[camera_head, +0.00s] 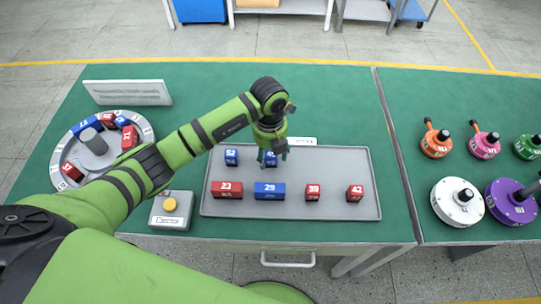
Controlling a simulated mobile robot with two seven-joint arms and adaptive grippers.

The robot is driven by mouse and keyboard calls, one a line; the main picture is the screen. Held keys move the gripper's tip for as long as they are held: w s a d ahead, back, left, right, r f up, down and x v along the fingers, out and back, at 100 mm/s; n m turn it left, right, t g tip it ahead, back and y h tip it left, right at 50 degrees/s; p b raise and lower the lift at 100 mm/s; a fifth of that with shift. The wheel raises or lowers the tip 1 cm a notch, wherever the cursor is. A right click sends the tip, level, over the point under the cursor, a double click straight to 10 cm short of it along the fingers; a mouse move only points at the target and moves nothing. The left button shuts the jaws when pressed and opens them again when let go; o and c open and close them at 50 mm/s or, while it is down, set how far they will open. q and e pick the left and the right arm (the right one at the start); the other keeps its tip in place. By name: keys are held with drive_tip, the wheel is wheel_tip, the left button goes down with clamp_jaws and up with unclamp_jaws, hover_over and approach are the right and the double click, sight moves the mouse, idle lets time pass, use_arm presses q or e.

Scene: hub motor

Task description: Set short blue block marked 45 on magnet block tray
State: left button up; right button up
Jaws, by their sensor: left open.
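The grey magnet block tray (338,163) lies on the green table in front of me. A short blue block (271,161) sits in its back row, partly hidden by my left gripper; its number looks like 45, but I cannot read it surely. My left gripper (273,155) is open and points down right at this block, its fingers around or just above it; I cannot tell which. Another short blue block (231,157) stands to its left on the tray. My right gripper is not in view.
The tray's front row holds a long red block (227,190), a long blue block (269,191) and two short red blocks. A round fixture (147,128) with blocks stands left, beside a yellow-button box (171,211). Several coloured hub motors stand right. The tray's back right is clear.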

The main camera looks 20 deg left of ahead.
sight(270, 154)
use_arm(q)
wheel_tip(270, 154, up, 10)
drive_tip(key=b, duration=0.1)
drive_tip(key=shift+r+b, duration=0.15)
drive_tip(key=shift+b, duration=0.15)
drive_tip(key=shift+a, duration=0.15)
